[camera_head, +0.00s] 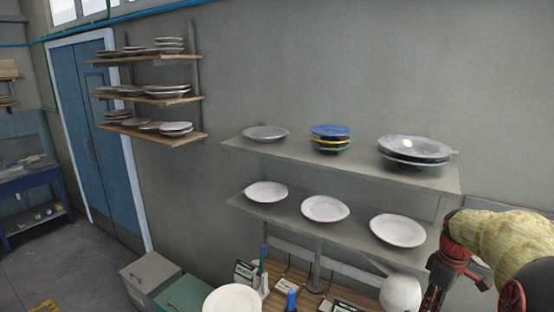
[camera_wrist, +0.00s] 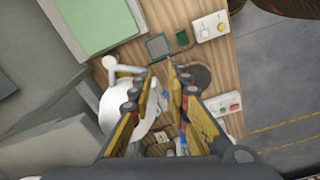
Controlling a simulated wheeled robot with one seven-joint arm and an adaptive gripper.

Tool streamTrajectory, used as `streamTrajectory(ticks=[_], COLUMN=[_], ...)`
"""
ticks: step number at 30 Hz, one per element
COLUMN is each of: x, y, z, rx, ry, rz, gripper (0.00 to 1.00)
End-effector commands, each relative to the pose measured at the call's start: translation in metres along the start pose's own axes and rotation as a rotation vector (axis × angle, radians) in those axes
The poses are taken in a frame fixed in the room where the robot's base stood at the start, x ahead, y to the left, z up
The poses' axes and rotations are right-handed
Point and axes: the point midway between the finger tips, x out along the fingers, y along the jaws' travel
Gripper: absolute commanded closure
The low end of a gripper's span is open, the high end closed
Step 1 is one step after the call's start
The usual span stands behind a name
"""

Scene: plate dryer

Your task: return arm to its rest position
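My arm (camera_head: 505,240) is at the right edge of the head view, wrapped in a yellowish cover. It is bent, with its end pointing down past the bottom edge beside the wall shelves. In the wrist view my gripper (camera_wrist: 162,72) has two yellow and black fingers with a narrow gap between their tips. Nothing is held between them.
Two grey wall shelves hold plates; the upper (camera_head: 350,165) has a coloured stack (camera_head: 330,137), and the lower (camera_head: 285,215) has three white plates. Grey (camera_head: 148,275) and green (camera_head: 185,293) boxes stand left.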

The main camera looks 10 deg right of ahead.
Motion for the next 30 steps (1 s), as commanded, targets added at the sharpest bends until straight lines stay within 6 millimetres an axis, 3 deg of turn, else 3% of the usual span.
streamTrajectory(ticks=[5, 9, 15, 21, 24, 30], x=[0.014, 0.03, 0.062, 0.103, 0.117, 0.117], y=[-0.067, -0.132, -0.221, -0.297, -0.324, -0.347], z=[-0.007, -0.01, -0.005, 0.007, 0.011, 0.004], rx=[0.34, 0.578, 0.755, 0.677, 0.605, 0.517], ry=[0.027, 0.08, 0.183, 0.296, 0.353, 0.439], rz=[0.038, 0.07, 0.094, 0.106, 0.11, 0.113], gripper=[0.82, 0.82, 0.82, 0.82, 0.82, 0.82])
